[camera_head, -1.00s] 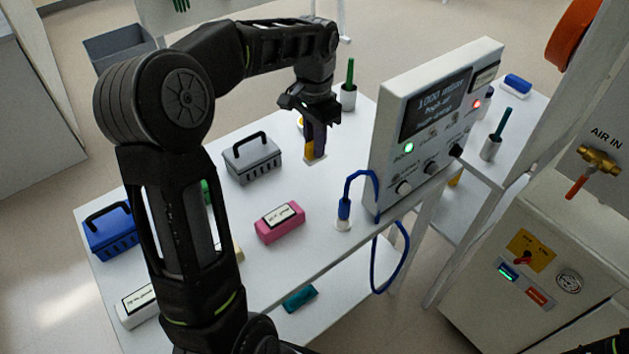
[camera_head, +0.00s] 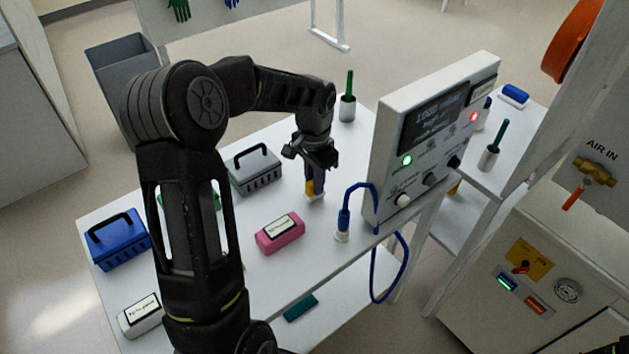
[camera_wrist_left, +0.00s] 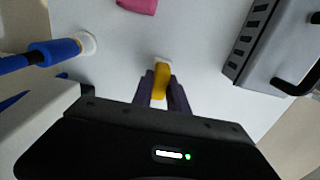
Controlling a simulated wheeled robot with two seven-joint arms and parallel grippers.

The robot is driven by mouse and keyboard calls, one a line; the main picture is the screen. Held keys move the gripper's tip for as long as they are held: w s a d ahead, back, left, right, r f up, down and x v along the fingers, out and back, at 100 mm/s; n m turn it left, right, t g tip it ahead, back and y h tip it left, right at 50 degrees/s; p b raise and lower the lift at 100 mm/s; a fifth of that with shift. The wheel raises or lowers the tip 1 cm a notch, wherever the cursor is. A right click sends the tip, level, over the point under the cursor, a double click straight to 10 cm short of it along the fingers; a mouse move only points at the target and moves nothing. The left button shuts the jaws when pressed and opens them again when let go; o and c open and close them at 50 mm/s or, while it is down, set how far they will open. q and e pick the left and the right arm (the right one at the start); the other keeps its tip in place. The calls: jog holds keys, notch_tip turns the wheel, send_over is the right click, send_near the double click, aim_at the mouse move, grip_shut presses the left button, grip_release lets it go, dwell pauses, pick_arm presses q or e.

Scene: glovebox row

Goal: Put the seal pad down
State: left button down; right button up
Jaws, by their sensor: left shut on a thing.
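My left gripper (camera_head: 314,186) is shut on a small yellow piece with a pale base, which I take to be the seal pad (camera_head: 310,188). It is low over the white table (camera_head: 217,262), between the grey box and the blue-cabled probe. In the left wrist view the yellow piece (camera_wrist_left: 162,80) stands between the dark fingertips (camera_wrist_left: 162,92), with a pale edge at its far end. The fingers hide part of it. I cannot tell whether its base touches the table.
A pink labelled block (camera_head: 280,233) lies nearer the front edge. A grey box (camera_head: 254,168) stands left, a blue box (camera_head: 116,238) further left. The blue probe (camera_head: 343,221) stands in a white holder before the control panel (camera_head: 430,140). A cup (camera_head: 347,108) stands behind.

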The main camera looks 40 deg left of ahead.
pick_arm(q)
jog(key=shift+f, duration=0.45)
jog(key=c, duration=1.3)
grip_release()
jog(key=shift+f, duration=0.25)
notch_tip(320, 180, up, 7)
jog(key=shift+w+d+r+b, duration=0.1)
jog(key=shift+b, duration=0.9)
jog(key=shift+r, duration=0.4)
